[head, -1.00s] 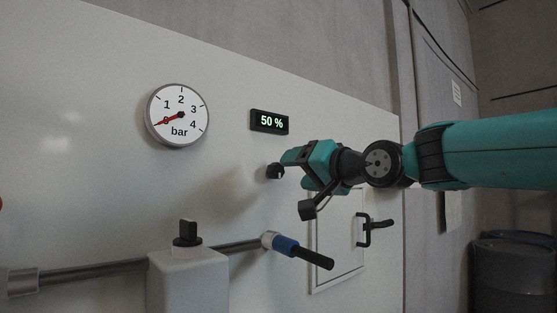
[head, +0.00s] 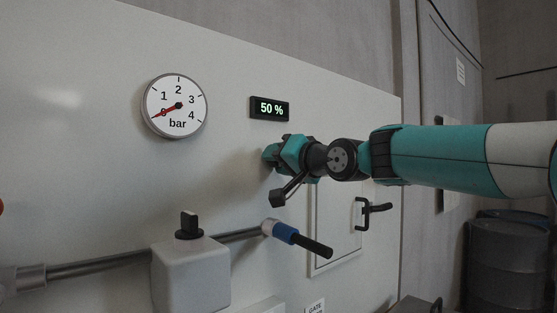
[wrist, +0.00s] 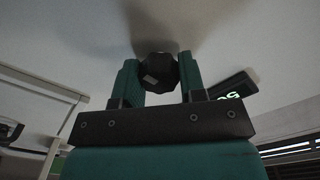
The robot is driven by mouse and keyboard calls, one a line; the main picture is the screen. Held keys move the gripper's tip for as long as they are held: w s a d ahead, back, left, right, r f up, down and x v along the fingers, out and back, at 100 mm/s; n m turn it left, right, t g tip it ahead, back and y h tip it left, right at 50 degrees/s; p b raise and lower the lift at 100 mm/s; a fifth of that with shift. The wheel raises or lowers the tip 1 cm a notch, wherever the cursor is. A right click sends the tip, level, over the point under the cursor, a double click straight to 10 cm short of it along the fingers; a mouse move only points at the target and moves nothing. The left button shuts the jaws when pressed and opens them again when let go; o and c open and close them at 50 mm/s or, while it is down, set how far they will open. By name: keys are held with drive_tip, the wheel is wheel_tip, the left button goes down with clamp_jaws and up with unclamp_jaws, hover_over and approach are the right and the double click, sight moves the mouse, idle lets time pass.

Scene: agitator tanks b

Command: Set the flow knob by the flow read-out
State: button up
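The flow read-out (head: 270,108) is a small black display on the pale panel and shows 50 %. It is partly visible, turned, in the wrist view (wrist: 232,88). My gripper (head: 272,152) is at the panel just below the read-out. In the wrist view the dark, faceted flow knob (wrist: 158,68) sits between the two teal fingers of my gripper (wrist: 160,80). The fingers are close at both sides of the knob; I cannot tell whether they press on it. In the head view my gripper hides the knob.
A round bar gauge (head: 175,106) is left of the read-out, its needle near 0. Below are a grey box with a black knob (head: 189,224), a pipe and a blue-banded lever (head: 300,239). A hatch with a black handle (head: 370,212) is at right. Dark drums stand far right.

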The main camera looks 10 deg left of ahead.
idle(0.3)
drive_tip(key=n+b, duration=0.2)
drive_tip(key=n, duration=0.1)
drive_tip(key=shift+f, duration=0.15)
drive_tip(key=n+b, duration=0.1)
drive_tip(key=n, duration=0.2)
drive_tip(key=shift+n+b, duration=0.35)
drive_tip(key=shift+n, duration=0.05)
drive_tip(key=n+b, duration=0.1)
drive_tip(key=n, duration=0.2)
drive_tip(key=shift+n+b, duration=0.65)
drive_tip(key=shift+n, duration=1.45)
drive_tip(key=o, duration=0.9)
